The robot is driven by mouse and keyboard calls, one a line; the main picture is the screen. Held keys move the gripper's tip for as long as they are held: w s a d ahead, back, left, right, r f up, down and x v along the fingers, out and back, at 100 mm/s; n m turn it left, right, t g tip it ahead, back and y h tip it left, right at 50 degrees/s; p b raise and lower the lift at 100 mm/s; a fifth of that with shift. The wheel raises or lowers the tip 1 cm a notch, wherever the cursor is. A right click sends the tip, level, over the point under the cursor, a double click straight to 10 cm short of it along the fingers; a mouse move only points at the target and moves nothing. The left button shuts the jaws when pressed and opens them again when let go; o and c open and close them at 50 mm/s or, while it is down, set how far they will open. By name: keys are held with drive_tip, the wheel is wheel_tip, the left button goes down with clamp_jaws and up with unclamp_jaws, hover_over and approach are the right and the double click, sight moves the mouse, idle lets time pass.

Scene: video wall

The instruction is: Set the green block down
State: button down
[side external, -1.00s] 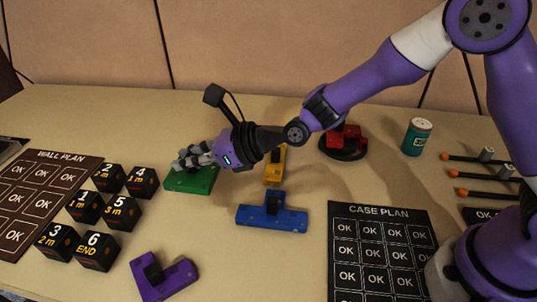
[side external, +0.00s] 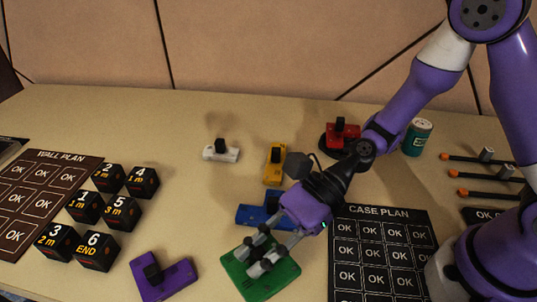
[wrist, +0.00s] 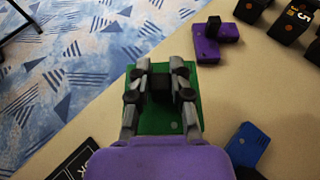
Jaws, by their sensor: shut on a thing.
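The green block (side external: 283,276) is a flat piece at the front of the table, between the purple block and the case plan board in the side view. My gripper (side external: 262,258) is over it and shut on its dark knob. In the wrist view, the green block (wrist: 186,128) shows under my gripper (wrist: 160,84), with the fingers on both sides of the black knob (wrist: 160,88). The block lies near the table's front edge in that view. I cannot tell whether its underside touches the table.
A purple block (side external: 178,280) lies to the left and a blue block (side external: 250,215) just behind. Yellow (side external: 274,172), white (side external: 228,155) and red (side external: 334,133) blocks stand farther back. Several black numbered cubes (side external: 97,250) are at left. The case plan board (side external: 383,212) is at right.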

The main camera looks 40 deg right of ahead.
drive_tip(key=shift+f, duration=2.3)
drive_tip(key=shift+f, duration=0.1)
drive_tip(key=c, duration=0.8)
unclamp_jaws()
